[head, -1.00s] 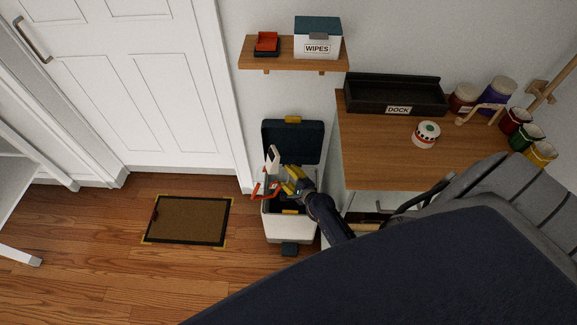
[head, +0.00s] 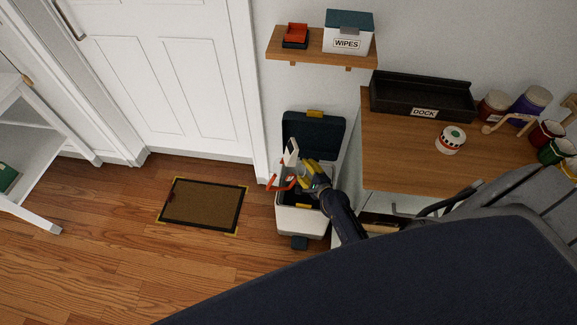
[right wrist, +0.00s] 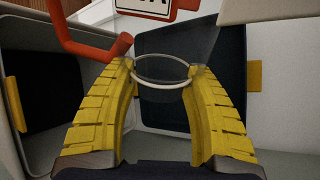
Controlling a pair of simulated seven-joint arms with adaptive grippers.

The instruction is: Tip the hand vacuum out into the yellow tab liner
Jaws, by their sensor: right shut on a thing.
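My right gripper (head: 318,178), with yellow fingers, is shut on the hand vacuum (head: 291,152) above the open bin. The vacuum has a pale body and an orange-red handle, and looks tilted. In the right wrist view, a clear part with a pale ring (right wrist: 160,84) sits between the fingers (right wrist: 160,110). The white bin (head: 303,223) has its dark lid (head: 314,135) raised, with a yellow tab (head: 315,113) on top. Another yellow tab (head: 299,205) shows at the front rim. The arm and vacuum hide much of the dark inside. My left gripper is out of view.
A black dock tray (head: 420,98) and a small round tin (head: 451,139) stand on the wooden counter (head: 395,165) right of the bin. A shelf (head: 320,50) above holds a wipes box (head: 348,34). A doormat (head: 203,205) lies left, with open floor around it.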

